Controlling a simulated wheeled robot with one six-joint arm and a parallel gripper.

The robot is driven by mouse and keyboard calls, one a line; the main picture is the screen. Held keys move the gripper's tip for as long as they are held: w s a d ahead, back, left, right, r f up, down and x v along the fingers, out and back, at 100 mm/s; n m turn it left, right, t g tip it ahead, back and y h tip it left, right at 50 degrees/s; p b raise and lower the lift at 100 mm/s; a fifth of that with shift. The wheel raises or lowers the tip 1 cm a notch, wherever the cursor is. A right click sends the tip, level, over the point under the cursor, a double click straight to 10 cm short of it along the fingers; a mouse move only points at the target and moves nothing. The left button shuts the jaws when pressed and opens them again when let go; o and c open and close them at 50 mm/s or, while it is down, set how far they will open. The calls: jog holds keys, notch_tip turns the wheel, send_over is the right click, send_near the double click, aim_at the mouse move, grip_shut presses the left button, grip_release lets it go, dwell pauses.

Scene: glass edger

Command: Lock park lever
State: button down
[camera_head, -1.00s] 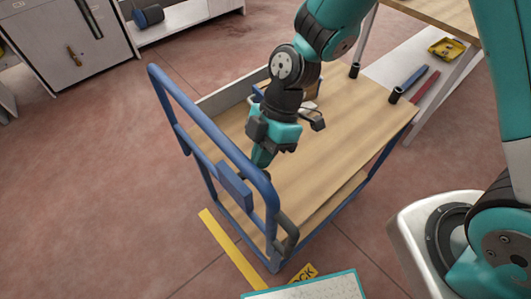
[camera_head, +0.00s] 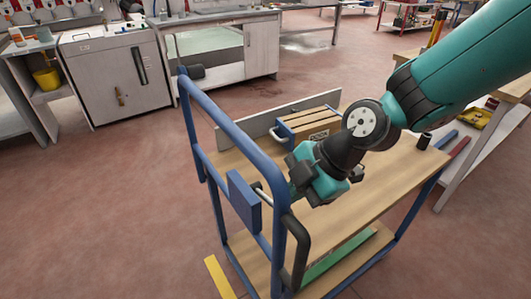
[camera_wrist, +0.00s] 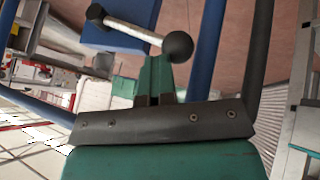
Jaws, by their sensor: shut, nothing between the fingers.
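The park lever is a bright metal rod with a dark end, beside the blue box (camera_head: 243,201) on the cart's blue push handle. My gripper (camera_head: 292,190) is over the cart deck, just right of the box and lever. Its teal fingers (camera_wrist: 158,72) are shut and empty, with their tips close to the lever's larger ball. I cannot tell whether they touch it.
The blue handle rail (camera_head: 225,125) and a black curved grip (camera_head: 298,250) flank the gripper closely. A box with wooden slats (camera_head: 312,125) stands on the wooden deck (camera_head: 385,200). Cabinets (camera_head: 118,70) stand at back left. Open red floor (camera_head: 110,200) lies left of the cart.

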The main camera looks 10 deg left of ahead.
jog(key=shift+s+d+f, duration=0.2)
jog(key=shift+d+f, duration=0.15)
jog(key=shift+f, duration=0.1)
jog(key=w+a+r+p+v, duration=0.1)
jog(key=v, duration=1.2)
jog(key=shift+a, duration=0.15)
jog(key=shift+w, duration=0.1)
jog(key=s+d+r+m+h+p, duration=0.1)
jog(key=s+d+r+m+p, duration=0.1)
jog(key=s+m, duration=0.4)
jog(key=s+d+r+m+h+p, duration=0.2)
jog(key=s+d+m, duration=0.3)
jog(key=m, duration=0.7)
jog(key=shift+s+d+r+m+t, duration=0.3)
jog(key=shift+s+r, duration=0.5)
jog(key=shift+s, duration=0.25)
